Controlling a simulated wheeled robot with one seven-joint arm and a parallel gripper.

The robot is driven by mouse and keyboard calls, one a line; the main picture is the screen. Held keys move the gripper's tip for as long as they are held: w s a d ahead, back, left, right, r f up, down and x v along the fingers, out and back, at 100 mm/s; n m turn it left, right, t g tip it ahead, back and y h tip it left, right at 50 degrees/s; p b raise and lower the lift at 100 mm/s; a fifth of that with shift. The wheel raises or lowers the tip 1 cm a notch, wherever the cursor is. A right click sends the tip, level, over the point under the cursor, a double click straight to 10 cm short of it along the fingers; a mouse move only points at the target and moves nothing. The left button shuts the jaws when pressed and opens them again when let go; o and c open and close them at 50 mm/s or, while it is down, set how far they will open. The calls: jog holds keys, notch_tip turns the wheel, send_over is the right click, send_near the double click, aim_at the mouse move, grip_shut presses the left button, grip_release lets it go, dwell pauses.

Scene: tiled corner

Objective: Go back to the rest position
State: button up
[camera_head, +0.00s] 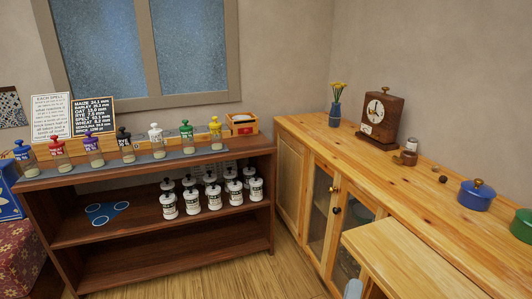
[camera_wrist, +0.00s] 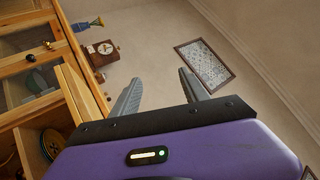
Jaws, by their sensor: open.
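My gripper (camera_wrist: 160,76) shows in the wrist view with its two grey fingers spread apart and nothing between them. Beyond the fingers is bare plaster wall with a framed patterned panel (camera_wrist: 207,65). The wrist picture is turned sideways, with the wooden cabinet (camera_wrist: 40,66) on its left side. In the head view the fingers do not show.
The head view shows a dark shelf (camera_head: 160,233) with several colour-topped jars above and white jars below. The long cabinet (camera_head: 300,133) on the right bears a clock (camera_head: 380,113), a flower vase (camera_head: 335,117), a blue pot (camera_head: 476,195) and a green pot (camera_head: 522,225). A wooden surface (camera_head: 410,262) juts out in front.

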jog(key=s+d+f+n+g+y+p, duration=0.1)
jog(key=s+n+y, duration=0.4)
jog(key=s+n, duration=0.6)
jog(key=s+d+f+n+g+y+p, duration=0.2)
jog(key=s+n+g+y, duration=0.3)
jog(key=s+n, duration=0.7)
jog(key=s+d+f+g, duration=0.1)
jog(key=s, duration=0.8)
jog(key=shift+d+p, duration=0.25)
jog(key=shift+p, duration=0.05)
